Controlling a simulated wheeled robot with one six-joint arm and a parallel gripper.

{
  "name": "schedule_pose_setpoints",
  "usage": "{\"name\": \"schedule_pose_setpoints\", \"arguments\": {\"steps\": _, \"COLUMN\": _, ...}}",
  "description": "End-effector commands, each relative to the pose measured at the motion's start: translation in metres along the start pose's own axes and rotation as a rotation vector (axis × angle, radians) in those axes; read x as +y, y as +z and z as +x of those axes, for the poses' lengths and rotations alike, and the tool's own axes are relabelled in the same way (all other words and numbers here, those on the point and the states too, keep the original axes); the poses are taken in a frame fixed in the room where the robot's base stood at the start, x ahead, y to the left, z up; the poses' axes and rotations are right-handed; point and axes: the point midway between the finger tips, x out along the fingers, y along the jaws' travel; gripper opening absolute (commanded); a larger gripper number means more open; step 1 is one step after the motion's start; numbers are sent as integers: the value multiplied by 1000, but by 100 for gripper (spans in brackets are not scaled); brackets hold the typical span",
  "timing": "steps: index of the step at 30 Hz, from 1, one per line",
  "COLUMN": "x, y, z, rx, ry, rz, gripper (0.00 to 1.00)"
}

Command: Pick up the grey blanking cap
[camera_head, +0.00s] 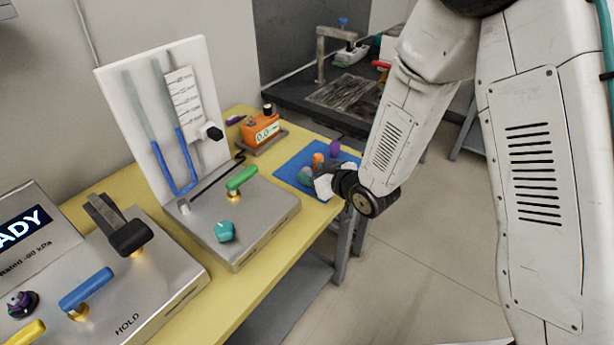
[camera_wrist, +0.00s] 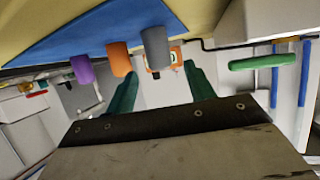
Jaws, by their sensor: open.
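In the wrist view, the grey blanking cap (camera_wrist: 157,47) is a short cylinder standing on the blue mat (camera_wrist: 85,42). An orange cap (camera_wrist: 119,58) and a purple cap (camera_wrist: 82,70) stand in a row to its left. My gripper (camera_wrist: 160,76) has its two teal fingers apart with nothing between them. The grey cap lies beyond the fingertips, roughly in line with the gap. In the head view, my gripper (camera_head: 324,180) is low at the blue mat, beside the orange cap (camera_head: 318,160) and purple cap (camera_head: 335,148). A grey-green shape there cannot be told apart as cap or finger.
An orange gauge (camera_head: 264,132) stands behind the mat on the yellow bench (camera_head: 243,117). Left of the mat is a metal box with a green lever (camera_head: 241,178), teal knob (camera_head: 225,232) and upright tube panel (camera_head: 138,92). Open floor lies right of the bench.

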Motion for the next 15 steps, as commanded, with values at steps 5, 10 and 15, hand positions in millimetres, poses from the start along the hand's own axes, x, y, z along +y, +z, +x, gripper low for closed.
{"name": "schedule_pose_setpoints", "arguments": {"steps": 5, "x": -2, "y": 2, "z": 27, "rx": -1, "ry": -1, "rz": -1, "gripper": 54}}
{"name": "schedule_pose_setpoints", "arguments": {"steps": 10, "x": -2, "y": 1, "z": 35, "rx": -1, "ry": 0, "rz": 0, "gripper": 54}}
{"name": "schedule_pose_setpoints", "arguments": {"steps": 15, "x": -2, "y": 1, "z": 35, "rx": -1, "ry": 0, "rz": 0, "gripper": 54}}
